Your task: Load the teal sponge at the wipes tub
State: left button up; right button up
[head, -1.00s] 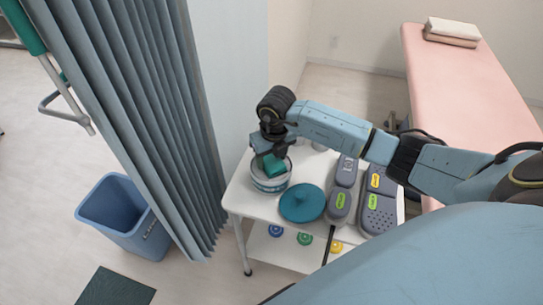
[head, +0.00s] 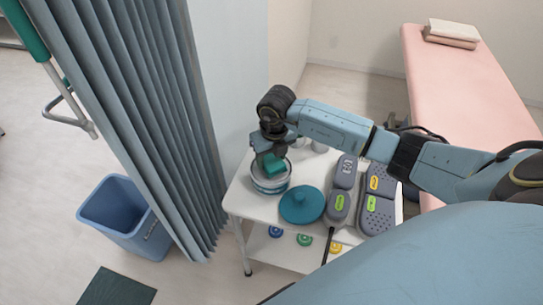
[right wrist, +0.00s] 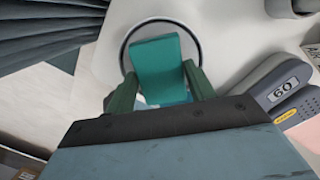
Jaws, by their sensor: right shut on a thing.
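The teal sponge (head: 273,165) is held in my right gripper (head: 270,158), at the mouth of the wipes tub (head: 271,186). In the right wrist view the sponge (right wrist: 160,68) sits between the two green fingers of the gripper (right wrist: 163,85), inside the outline of the tub's round rim (right wrist: 124,47). The tub is open, white with a teal band, and stands on the white cart. The sponge hides most of the tub's inside, and I cannot tell how deep the sponge is. My left gripper is not in view.
A teal lid (head: 302,204) with a knob lies on the cart (head: 243,201) right of the tub. Grey devices (head: 377,212) with coloured labels stand further right. A pleated curtain (head: 150,110) hangs at left, with a blue bin (head: 126,214) below it. A pink bed (head: 465,95) stands behind.

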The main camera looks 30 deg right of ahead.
aim_at(272, 160)
jog(key=shift+r+p, duration=2.05)
jog(key=shift+r, duration=0.8)
